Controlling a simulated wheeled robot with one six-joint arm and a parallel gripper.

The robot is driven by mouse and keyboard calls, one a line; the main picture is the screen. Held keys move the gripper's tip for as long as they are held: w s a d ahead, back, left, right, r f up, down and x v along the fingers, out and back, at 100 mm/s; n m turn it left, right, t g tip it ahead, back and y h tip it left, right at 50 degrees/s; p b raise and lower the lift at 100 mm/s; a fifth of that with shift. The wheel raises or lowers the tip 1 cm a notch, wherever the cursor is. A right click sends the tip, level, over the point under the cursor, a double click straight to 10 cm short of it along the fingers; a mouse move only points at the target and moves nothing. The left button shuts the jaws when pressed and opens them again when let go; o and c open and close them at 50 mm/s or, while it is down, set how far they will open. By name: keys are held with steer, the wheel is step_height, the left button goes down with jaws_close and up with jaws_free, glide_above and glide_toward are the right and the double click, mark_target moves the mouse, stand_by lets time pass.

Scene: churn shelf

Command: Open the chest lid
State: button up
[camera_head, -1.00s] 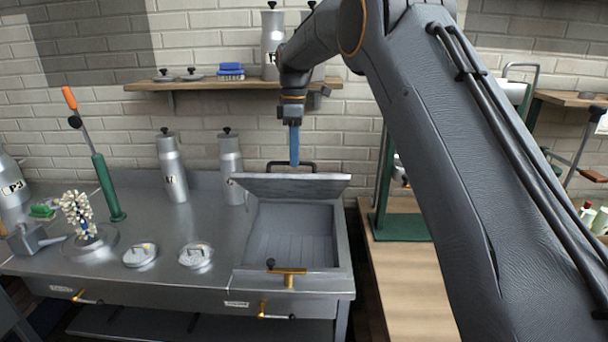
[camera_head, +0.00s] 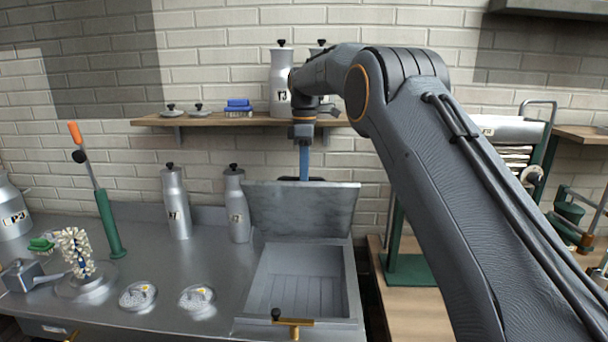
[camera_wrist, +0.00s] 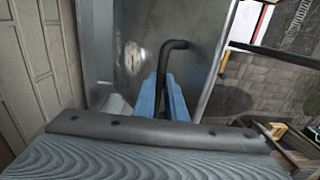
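The grey metal chest (camera_head: 362,290) is sunk in the right end of the steel counter. Its lid (camera_head: 302,208) stands steeply raised at the back edge, inner face toward me, and the inside looks empty. My gripper (camera_head: 304,172) is behind the lid's top edge, its blue fingers pointing down and their tips hidden by the lid. In the wrist view, the black bar handle (camera_wrist: 175,45) runs between the fingers of my gripper (camera_wrist: 163,85), which look closed around it. A brass latch with a black knob (camera_head: 294,324) is on the chest's front.
A wall shelf (camera_head: 220,120) with canisters and a blue block is close behind my gripper. Two milk cans (camera_head: 176,205) stand left of the chest. Round lids (camera_head: 137,295) and a brush (camera_head: 76,250) are on the counter. A green stand (camera_head: 408,270) is to the right.

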steer(key=o, duration=0.4)
steer(key=shift+w+a+f, duration=0.1)
steer(key=shift+w+f, duration=0.05)
steer(key=shift+f, duration=0.25)
steer(key=shift+o, duration=0.2)
steer(key=shift+r, duration=0.15)
step_height(320, 180, up, 8)
steer(key=b, duration=0.2)
steer(key=shift+w, duration=0.15)
